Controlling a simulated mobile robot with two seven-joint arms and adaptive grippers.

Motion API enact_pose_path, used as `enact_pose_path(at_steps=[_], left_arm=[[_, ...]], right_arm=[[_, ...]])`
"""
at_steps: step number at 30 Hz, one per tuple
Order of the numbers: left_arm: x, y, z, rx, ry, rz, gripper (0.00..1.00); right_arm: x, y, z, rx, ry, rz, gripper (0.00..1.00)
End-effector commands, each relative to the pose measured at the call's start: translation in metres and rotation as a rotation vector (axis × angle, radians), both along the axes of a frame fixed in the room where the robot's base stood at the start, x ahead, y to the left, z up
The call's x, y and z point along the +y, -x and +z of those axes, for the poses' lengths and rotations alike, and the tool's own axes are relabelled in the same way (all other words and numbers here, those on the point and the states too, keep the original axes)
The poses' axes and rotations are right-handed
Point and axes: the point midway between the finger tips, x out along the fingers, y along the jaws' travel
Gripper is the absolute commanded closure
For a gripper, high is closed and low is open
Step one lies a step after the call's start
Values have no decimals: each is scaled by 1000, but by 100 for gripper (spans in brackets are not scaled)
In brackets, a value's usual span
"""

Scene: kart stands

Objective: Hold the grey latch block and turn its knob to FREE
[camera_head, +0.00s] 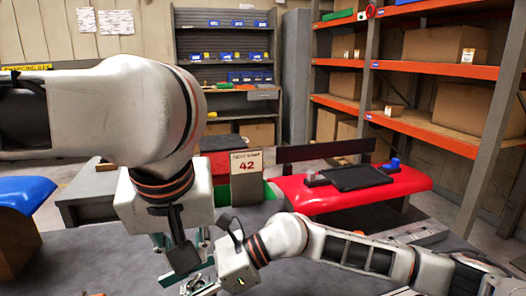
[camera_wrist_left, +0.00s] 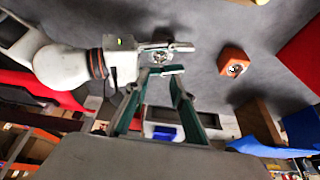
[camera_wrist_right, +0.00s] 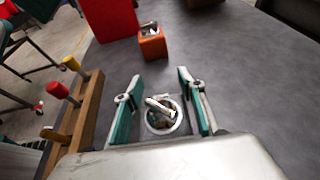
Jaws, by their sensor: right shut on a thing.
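The grey latch block (camera_wrist_right: 173,102) sits between the green-padded fingers of my right gripper (camera_wrist_right: 161,92), which is shut on it. A round pale ring with a small light knob (camera_wrist_right: 158,106) shows on the block in the right wrist view. No lettering on it is readable. In the left wrist view my right gripper (camera_wrist_left: 165,58) reaches in from the left with the block. My left gripper (camera_wrist_left: 163,75) is close to it, its fingers apart with a gap between the tips; whether they touch the knob is unclear. In the head view my left gripper (camera_head: 183,262) points down over my right gripper (camera_head: 203,284).
An orange block (camera_wrist_right: 152,43) with a metal piece on top stands on the grey table, near a red object (camera_wrist_right: 105,18). A wooden rack (camera_wrist_right: 78,112) with coloured pegs is at left. A "42" sign (camera_head: 246,178) and a red bench (camera_head: 400,190) stand behind.

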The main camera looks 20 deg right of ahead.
Motion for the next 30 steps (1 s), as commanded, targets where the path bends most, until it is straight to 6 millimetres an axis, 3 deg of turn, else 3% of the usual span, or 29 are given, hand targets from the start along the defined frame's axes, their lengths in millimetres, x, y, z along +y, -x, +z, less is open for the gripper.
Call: enact_pose_path(at_steps=[2, 14, 30], left_arm=[[-1, 3, 13, -7, 5, -4, 76], [-54, -41, 37, -157, 159, -193, 76], [-115, -90, 96, -439, 291, -476, 76]], right_arm=[[0, 0, 0, 0, 0, 0, 86], [0, 0, 0, 0, 0, 0, 86], [0, 0, 0, 0, 0, 0, 86]])
